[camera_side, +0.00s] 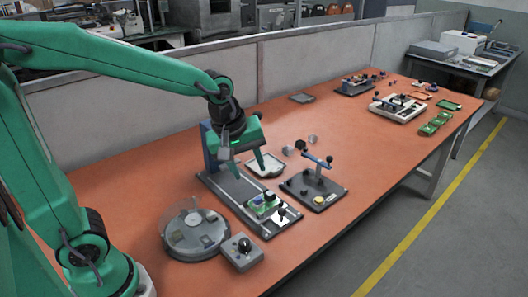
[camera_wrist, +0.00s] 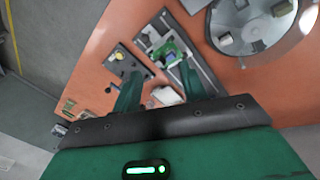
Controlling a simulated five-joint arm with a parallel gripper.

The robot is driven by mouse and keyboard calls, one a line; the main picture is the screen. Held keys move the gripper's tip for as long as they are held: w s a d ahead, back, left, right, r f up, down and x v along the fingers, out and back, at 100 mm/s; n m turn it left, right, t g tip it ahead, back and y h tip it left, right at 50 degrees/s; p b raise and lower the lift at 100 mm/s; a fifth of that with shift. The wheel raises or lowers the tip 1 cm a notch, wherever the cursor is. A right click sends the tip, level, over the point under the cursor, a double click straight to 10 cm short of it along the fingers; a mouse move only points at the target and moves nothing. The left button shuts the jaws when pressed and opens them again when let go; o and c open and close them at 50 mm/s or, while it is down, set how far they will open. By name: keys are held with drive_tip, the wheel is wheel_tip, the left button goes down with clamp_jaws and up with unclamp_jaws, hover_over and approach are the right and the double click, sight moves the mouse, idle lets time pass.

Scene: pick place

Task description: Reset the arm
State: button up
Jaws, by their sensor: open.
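My green arm is raised at the left of the side view, over the orange table (camera_side: 130,175). My gripper (camera_side: 243,165) points down with its fingers apart and nothing between them. It hangs above a grey fixture plate with a blue upright (camera_side: 211,147). A green part (camera_side: 264,202) sits at the plate's near end. In the wrist view my gripper (camera_wrist: 160,85) is also open, and the green part (camera_wrist: 168,50) shows beyond the fingertips, apart from them.
A round grey turntable (camera_side: 193,238) and a knob box (camera_side: 241,253) stand near the front. A dark fixture with a blue lever (camera_side: 316,160) is to the right, a pale tray (camera_side: 265,166) behind. Green trays (camera_side: 433,124) lie far right. Grey partitions (camera_side: 315,58) line the back.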

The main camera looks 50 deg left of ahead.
drive_tip(key=s+a+r+m+t, duration=0.1)
drive_tip(key=s+r+m, duration=0.1)
drive_tip(key=s+m, duration=0.4)
drive_tip(key=s+a+r+m+t, duration=0.1)
drive_tip(key=s+a+r+m, duration=0.1)
drive_tip(key=s+m, duration=0.4)
drive_tip(key=shift+s+r, duration=0.15)
drive_tip(key=shift+s, duration=0.15)
